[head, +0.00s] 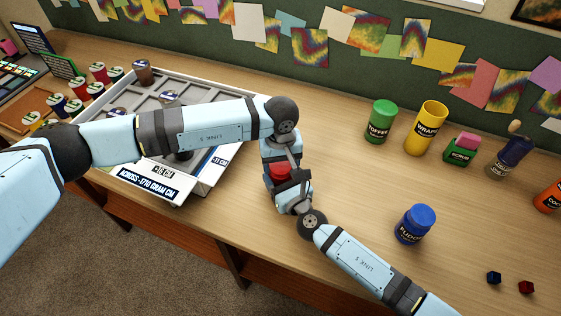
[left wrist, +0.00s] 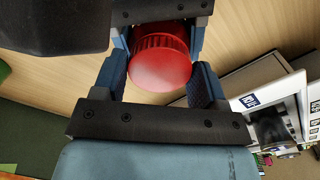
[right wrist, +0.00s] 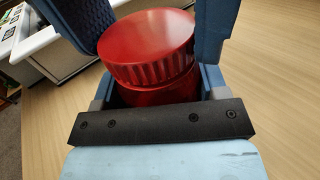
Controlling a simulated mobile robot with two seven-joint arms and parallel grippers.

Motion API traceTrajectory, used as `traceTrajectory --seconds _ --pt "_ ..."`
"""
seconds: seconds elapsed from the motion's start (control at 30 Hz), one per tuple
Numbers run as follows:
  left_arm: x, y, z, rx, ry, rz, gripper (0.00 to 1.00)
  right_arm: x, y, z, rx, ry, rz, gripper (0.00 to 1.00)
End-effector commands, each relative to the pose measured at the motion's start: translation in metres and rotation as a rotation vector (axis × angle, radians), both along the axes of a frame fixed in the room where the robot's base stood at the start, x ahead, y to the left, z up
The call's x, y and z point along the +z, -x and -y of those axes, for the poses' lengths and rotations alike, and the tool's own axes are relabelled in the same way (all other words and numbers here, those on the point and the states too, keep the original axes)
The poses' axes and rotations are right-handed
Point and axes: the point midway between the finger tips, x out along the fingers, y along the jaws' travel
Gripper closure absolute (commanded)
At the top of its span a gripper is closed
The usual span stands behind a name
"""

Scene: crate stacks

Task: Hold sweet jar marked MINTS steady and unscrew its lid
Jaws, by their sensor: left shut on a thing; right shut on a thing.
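A red jar (head: 281,172) stands at the middle of the bench between my two grippers, largely hidden by them in the head view. Its label is not visible. Its ribbed red lid (left wrist: 160,67) sits on the jar body, and also shows in the right wrist view (right wrist: 152,38). My left gripper (left wrist: 160,82) reaches in from the far side, its fingers on either side of the lid. My right gripper (right wrist: 158,85) comes from the near side, lower down, its fingers around the red body (right wrist: 150,92). Whether the lid has turned cannot be told.
At right stand a green TOFFEE jar (head: 379,122), a yellow jar (head: 426,128), a blue-lidded jar (head: 414,225) and two small cubes. The bench's front edge is near.

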Motion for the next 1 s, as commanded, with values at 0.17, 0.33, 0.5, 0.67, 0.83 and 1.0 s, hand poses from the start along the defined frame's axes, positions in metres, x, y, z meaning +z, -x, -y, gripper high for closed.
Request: traceTrajectory --seconds 0.17,0.33,0.5,0.67,0.83,1.0 --pt "0.0002 -0.0002 -0.0004 0.404 0.000 0.000 0.62 -0.0004 0.0000 0.0004 -0.001 0.000 -0.001 1.00" --pt "0.0006 -0.0005 -0.0003 0.800 0.001 0.001 0.62 -0.0004 0.0000 0.0006 -0.001 0.000 -0.001 1.00" --pt "0.0007 -0.0001 -0.0002 1.196 -0.001 0.000 0.62 -0.0005 0.0000 0.0007 -0.001 0.000 -0.001 1.00" --pt "0.0006 0.0001 0.0000 1.571 0.000 0.000 0.62 -0.0006 -0.0001 0.0008 -0.001 0.000 -0.001 1.00" --pt "0.0008 0.0004 0.0004 1.972 -0.002 -0.002 0.62 -0.0006 -0.0001 0.0008 -0.002 0.000 -0.001 1.00" --pt "0.0012 0.0005 0.0008 2.376 -0.001 -0.003 0.62 -0.0006 -0.0002 0.0008 -0.001 0.000 -0.001 1.00"
